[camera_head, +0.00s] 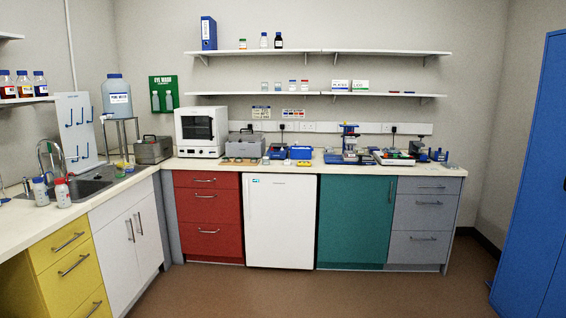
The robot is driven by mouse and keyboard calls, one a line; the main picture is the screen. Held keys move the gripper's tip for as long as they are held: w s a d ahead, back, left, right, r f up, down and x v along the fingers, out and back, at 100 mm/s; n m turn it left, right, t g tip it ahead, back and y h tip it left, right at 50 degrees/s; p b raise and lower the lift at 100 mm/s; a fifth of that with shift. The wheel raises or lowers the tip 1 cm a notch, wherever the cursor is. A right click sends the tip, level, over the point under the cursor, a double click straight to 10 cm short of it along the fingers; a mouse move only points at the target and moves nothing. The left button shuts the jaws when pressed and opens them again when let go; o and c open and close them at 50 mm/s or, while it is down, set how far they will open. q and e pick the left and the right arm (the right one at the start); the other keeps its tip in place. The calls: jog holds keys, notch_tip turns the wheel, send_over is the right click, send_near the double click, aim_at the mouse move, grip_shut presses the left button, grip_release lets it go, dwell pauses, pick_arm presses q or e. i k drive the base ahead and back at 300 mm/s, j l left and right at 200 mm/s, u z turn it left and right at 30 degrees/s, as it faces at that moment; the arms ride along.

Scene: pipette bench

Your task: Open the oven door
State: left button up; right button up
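The oven (201,131) is a white box with a dark window, standing on the back counter left of centre in the head view. Its door (198,128) appears closed; the handle is too small to make out. Neither of my grippers shows in the head view.
The counter (330,166) runs along the back wall, with red drawers (208,213), a white fridge (281,222) and a teal cupboard (354,222) below. A grey box (153,149) stands left of the oven, grey equipment (245,145) right. The brown floor (310,290) in front is clear.

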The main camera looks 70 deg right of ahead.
aim_at(195, 128)
jog(key=i+l+z, duration=0.15)
jog(key=l+z, duration=0.3)
jog(key=i+l+z, duration=0.25)
jog(key=z, duration=0.2)
jog(key=i+l+z, duration=0.2)
jog(key=z, duration=0.25)
jog(key=i+l+z, duration=0.15)
jog(key=i+z, duration=0.15)
jog(key=z, duration=0.15)
